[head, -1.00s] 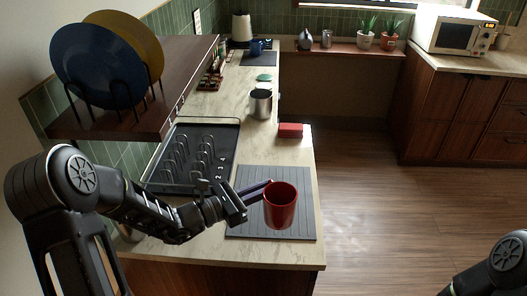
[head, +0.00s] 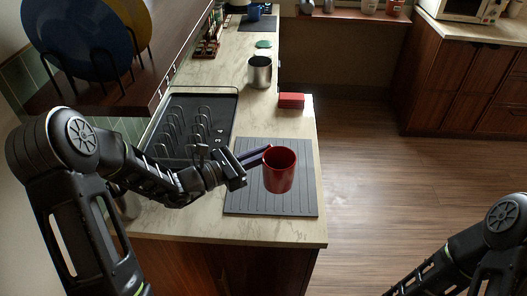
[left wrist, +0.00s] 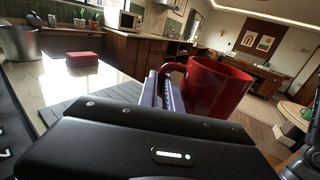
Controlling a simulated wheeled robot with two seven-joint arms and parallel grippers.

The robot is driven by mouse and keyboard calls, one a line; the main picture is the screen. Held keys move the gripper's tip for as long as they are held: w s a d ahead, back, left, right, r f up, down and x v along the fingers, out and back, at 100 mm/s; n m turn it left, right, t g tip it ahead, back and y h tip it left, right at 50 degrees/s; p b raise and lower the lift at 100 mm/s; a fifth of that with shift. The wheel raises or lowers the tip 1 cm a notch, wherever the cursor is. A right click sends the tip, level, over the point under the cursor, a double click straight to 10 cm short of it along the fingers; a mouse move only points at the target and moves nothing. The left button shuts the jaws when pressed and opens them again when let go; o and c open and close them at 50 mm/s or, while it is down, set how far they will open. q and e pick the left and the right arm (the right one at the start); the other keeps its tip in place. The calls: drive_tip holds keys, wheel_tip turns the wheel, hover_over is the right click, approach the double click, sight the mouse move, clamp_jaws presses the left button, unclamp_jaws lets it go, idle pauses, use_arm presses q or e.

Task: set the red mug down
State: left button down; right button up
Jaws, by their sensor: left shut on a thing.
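The red mug (head: 281,172) is upright at the end of my left gripper (head: 262,154), in front of the grey ribbed mat (head: 245,203) in the head view. My left gripper is shut on the mug at its left side, where the handle is. The left wrist view shows the red mug (left wrist: 212,88) beyond the gripper fingers (left wrist: 165,88), with its handle at the fingers. Whether the mug's base touches the mat is hard to tell. My right arm shows at the lower right of the head view, but its gripper is outside the picture.
A black rack tray (head: 192,122) lies left of the mat. A red block (head: 291,100) and a metal canister (head: 259,73) stand behind it on the counter (head: 283,240). A shelf (head: 110,100) with plates overhangs at the left. The counter's right edge drops to the floor.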

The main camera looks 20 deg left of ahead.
use_arm(q)
drive_tip(key=shift+f+b, duration=1.6)
drive_tip(key=shift+f, duration=0.95)
drive_tip(key=shift+f, duration=0.3)
drive_tip(key=c, duration=1.5)
unclamp_jaws()
drive_tip(key=shift+o, duration=0.2)
drive_tip(key=b+v, duration=0.2)
drive_tip(key=v, duration=0.4)
drive_tip(key=shift+s+a+f, duration=0.1)
drive_tip(key=shift+s+a, duration=0.15)
drive_tip(key=shift+a, duration=0.05)
drive_tip(key=shift+s+a, duration=0.35)
drive_tip(key=shift+s, duration=0.05)
